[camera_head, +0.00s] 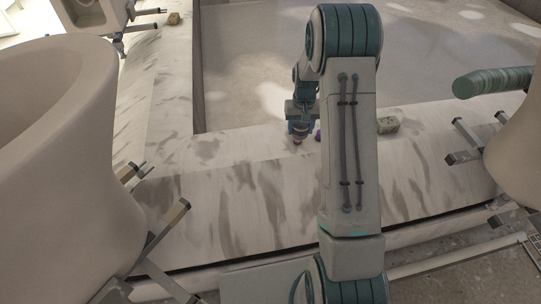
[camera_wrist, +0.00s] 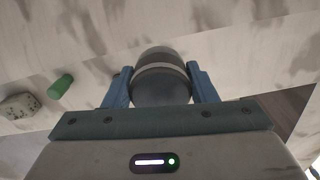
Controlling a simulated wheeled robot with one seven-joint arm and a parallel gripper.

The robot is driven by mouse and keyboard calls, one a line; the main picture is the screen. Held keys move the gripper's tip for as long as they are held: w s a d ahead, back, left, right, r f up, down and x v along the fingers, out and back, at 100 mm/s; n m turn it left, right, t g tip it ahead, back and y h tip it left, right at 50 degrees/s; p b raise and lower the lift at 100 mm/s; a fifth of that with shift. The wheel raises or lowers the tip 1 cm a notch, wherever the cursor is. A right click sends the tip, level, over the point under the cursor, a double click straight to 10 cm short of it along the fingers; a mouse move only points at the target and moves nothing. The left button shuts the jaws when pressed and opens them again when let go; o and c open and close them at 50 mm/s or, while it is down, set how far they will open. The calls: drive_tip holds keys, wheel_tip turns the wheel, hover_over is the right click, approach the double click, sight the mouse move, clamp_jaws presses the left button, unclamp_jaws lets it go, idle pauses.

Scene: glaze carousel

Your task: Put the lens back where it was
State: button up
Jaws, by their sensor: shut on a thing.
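My gripper (camera_wrist: 160,68) is shut on the lens (camera_wrist: 161,86), a dark grey, rounded cylinder with a paler band, held between its two blue fingers. In the head view my gripper (camera_head: 299,127) points down over the pale, grey-streaked surface (camera_head: 240,205), left of my forearm. Only a small, unclear part of what it holds shows there, at the fingertips. I cannot tell whether the lens touches the surface or hangs just above it.
A green cylinder (camera_wrist: 60,86) lies beside a speckled grey stone block (camera_wrist: 18,105); the block also shows right of my arm (camera_head: 388,125). A small purple thing (camera_head: 318,135) sits near my gripper. Large pale vessels stand left (camera_head: 60,160) and right (camera_head: 519,150). The surface's front left is clear.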

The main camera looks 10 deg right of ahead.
drive_tip(key=shift+w+d+f+b, duration=0.15)
drive_tip(key=shift+f, duration=0.2)
drive_tip(key=shift+w+d+f+b, duration=0.1)
drive_tip(key=shift+f+b, duration=0.05)
drive_tip(key=shift+f, duration=0.2)
drive_tip(key=w+a+f+b, duration=0.1)
drive_tip(key=w+a+f, duration=0.1)
drive_tip(key=a, duration=0.1)
drive_tip(key=w+a+f, duration=0.2)
drive_tip(key=a, duration=0.1)
drive_tip(key=w+a+f+b, duration=0.1)
drive_tip(key=w+a+f, duration=0.1)
drive_tip(key=a, duration=0.1)
drive_tip(key=shift+w+a+f+b, duration=0.1)
drive_tip(key=shift+w+f+b, duration=0.2)
drive_tip(key=shift+f, duration=0.05)
drive_tip(key=shift+a+f+b, duration=0.1)
drive_tip(key=shift+f+b, duration=0.55)
drive_tip(key=shift+f, duration=1.35)
drive_tip(key=shift+f, duration=0.2)
drive_tip(key=o, duration=1.1)
drive_tip(key=shift+r, duration=0.15)
